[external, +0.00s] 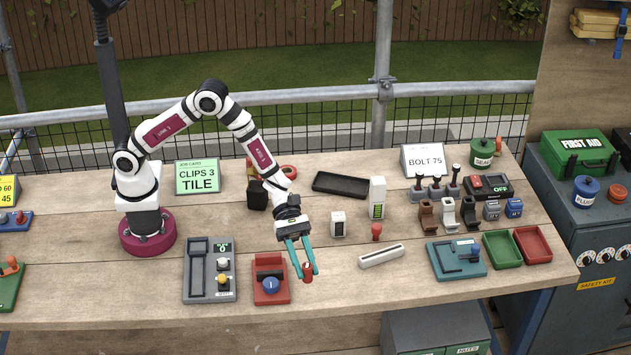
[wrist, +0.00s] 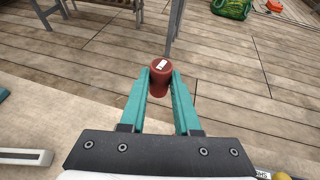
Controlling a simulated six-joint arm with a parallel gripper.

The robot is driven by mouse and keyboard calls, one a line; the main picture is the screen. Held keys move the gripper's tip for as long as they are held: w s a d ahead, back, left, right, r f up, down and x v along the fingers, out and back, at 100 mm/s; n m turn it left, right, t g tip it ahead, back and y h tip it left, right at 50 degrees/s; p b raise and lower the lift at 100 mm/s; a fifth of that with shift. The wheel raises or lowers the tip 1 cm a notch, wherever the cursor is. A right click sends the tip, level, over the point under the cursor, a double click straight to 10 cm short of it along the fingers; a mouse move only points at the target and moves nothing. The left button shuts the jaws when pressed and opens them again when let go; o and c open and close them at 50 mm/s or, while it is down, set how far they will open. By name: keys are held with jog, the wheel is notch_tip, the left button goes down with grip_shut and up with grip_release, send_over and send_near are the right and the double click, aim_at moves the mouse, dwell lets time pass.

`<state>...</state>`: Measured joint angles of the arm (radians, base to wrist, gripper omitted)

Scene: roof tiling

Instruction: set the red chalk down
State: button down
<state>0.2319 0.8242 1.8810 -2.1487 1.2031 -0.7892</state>
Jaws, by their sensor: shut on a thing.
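The red chalk (external: 307,271) is a short red cylinder between the teal fingertips of my gripper (external: 305,268). In the wrist view the red chalk (wrist: 160,80) shows its round top with a small white mark, and the teal fingers of my gripper (wrist: 160,82) are shut on its two sides. In the external view it is near the front edge of the wooden bench (external: 130,290), right of the red block with a blue knob (external: 270,284). I cannot tell whether its lower end touches the bench.
A white slotted bar (external: 381,255) and a small red peg (external: 376,231) are to the right. A teal fixture (external: 456,260), a green tray (external: 502,250) and a red tray (external: 533,244) lie far right. The front strip of bench is clear.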

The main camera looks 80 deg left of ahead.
notch_tip(320, 180, up, 5)
jog(key=w+a+n+t+y, duration=0.2)
jog(key=w+a+n+t, duration=0.15)
jog(key=w+a, duration=0.5)
jog(key=n+t+y, duration=0.7)
jog(key=n+y, duration=0.5)
jog(key=n, duration=0.1)
send_over(336, 165)
notch_tip(336, 165, down, 16)
jog(key=shift+r, duration=0.15)
jog(key=c, duration=0.6)
grip_release()
